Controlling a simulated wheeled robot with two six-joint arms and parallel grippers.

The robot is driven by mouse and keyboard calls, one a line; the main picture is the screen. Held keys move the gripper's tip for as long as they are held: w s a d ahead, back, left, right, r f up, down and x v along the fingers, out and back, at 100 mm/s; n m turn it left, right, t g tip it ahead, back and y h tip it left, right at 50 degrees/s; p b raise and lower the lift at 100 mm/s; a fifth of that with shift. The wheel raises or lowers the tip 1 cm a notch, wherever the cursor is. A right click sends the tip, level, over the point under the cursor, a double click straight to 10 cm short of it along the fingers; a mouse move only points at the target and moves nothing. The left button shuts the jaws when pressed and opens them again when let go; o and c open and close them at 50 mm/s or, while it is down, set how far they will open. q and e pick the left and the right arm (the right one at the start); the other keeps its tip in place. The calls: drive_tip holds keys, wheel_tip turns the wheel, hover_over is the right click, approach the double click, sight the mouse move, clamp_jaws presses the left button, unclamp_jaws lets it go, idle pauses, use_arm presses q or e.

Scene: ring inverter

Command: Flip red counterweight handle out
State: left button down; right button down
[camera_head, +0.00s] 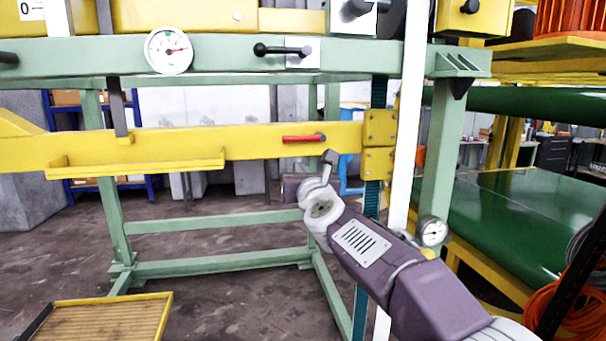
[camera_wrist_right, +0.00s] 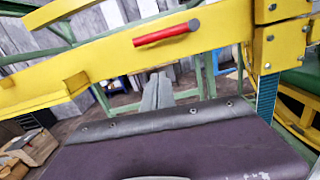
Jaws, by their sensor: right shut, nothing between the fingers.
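The red counterweight handle (camera_head: 302,139) lies flat along the yellow beam (camera_head: 240,144), near the beam's right end, with its pivot at the handle's right side. In the right wrist view the red handle (camera_wrist_right: 166,34) shows above the fingers, still against the beam. My right gripper (camera_head: 329,160) is shut and empty, just below and a little right of the handle, apart from it. Its fingers (camera_wrist_right: 157,90) point toward the beam's lower edge in the wrist view. My left gripper is not in view.
A green frame (camera_head: 215,54) surrounds the beam, with a black lever (camera_head: 283,50) and a gauge (camera_head: 168,50) on its upper rail. A white upright post (camera_head: 409,120) stands right of the beam's end. A wooden tray (camera_head: 100,318) is at lower left.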

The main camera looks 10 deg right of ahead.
drive_tip(key=s, duration=0.6)
drive_tip(key=shift+s+f+b, duration=0.15)
drive_tip(key=shift+f+b, duration=0.1)
drive_tip(key=shift+b, duration=0.1)
